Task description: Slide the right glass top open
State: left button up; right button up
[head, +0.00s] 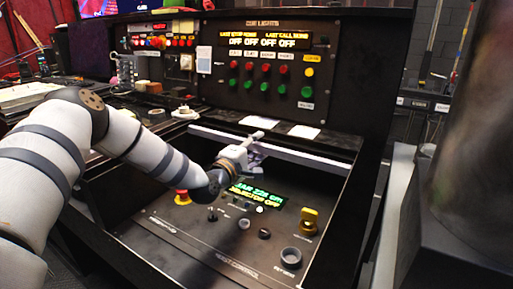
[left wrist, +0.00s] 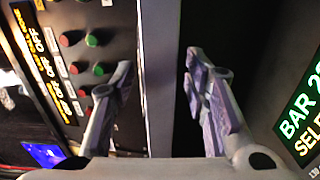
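A control console (head: 345,70) has a sunken lower panel in front. A pale grey bar (head: 310,158) runs across the back of that recess; it may be the edge of the right glass top. The glass itself I cannot make out. My left gripper (head: 258,142) is at this bar, left of its middle. In the left wrist view its fingers (left wrist: 160,85) are open, one on each side of the bar (left wrist: 158,40). Whether they touch it I cannot tell. My right gripper is not in view.
The lower panel holds a green-lit display (head: 258,196), a red knob (head: 182,196), a yellow switch (head: 308,220) and a round button (head: 290,257). Red and green buttons (head: 265,86) fill the upright panel. Two white cards (head: 304,131) lie on the ledge behind the bar.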

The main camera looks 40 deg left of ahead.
pick_arm(q)
jog(key=shift+s, duration=0.1)
jog(key=s+d, duration=0.1)
jog(key=s, duration=1)
jog(key=shift+s+d, duration=0.2)
jog(key=shift+s, duration=0.2)
